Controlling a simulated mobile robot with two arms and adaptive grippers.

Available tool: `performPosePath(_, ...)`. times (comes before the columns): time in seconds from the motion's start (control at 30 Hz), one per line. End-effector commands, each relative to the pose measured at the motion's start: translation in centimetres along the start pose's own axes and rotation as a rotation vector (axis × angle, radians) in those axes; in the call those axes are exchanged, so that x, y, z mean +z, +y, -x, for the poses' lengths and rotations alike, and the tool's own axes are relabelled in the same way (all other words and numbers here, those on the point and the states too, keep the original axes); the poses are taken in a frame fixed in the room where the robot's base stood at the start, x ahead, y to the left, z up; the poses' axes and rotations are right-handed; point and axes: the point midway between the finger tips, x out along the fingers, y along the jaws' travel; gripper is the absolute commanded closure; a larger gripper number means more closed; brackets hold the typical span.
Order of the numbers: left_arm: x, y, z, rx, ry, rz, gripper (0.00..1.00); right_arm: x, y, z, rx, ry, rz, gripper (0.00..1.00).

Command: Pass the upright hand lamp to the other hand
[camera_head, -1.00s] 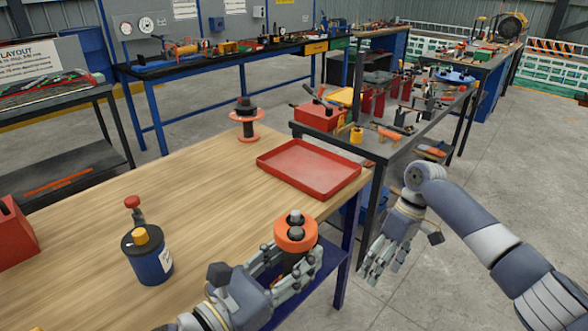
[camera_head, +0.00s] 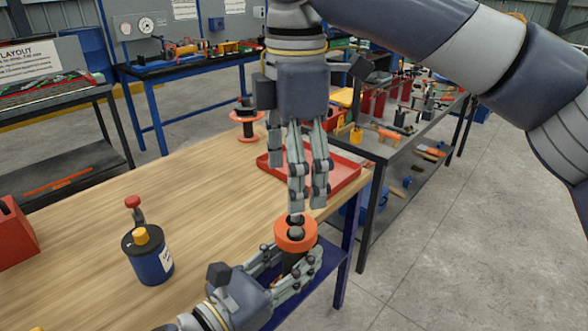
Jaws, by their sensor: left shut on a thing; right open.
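My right gripper (camera_head: 307,204) points straight down just above the lamp head, open and empty. Its fingertips overlap the top of the lamp in the picture, and I cannot tell whether they touch it.
The wooden table (camera_head: 90,240) holds a blue can with a red-knobbed top (camera_head: 148,255), a red tray (camera_head: 343,172) partly behind my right gripper, and an orange-and-black spool (camera_head: 246,122). A red box (camera_head: 14,235) is at the left edge. The table's middle is clear.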

Motion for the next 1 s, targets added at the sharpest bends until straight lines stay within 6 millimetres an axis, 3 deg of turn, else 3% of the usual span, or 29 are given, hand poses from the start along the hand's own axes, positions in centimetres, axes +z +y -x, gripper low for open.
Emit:
performPosePath(0.17,0.1,0.0,0.0,-0.001,-0.003,-0.001,0.96,-0.2,-0.2,-1.3,0.000,-0.007,0.011,0.22)
performPosePath(0.7,0.1,0.0,0.0,-0.001,-0.003,-0.001,0.96,-0.1,-0.2,-10.5,0.000,-0.006,0.008,0.22)
performPosePath(1.0,0.1,0.0,0.0,-0.001,-0.003,-0.001,0.96,-0.1,-0.1,-11.8,0.001,-0.004,0.008,0.22)
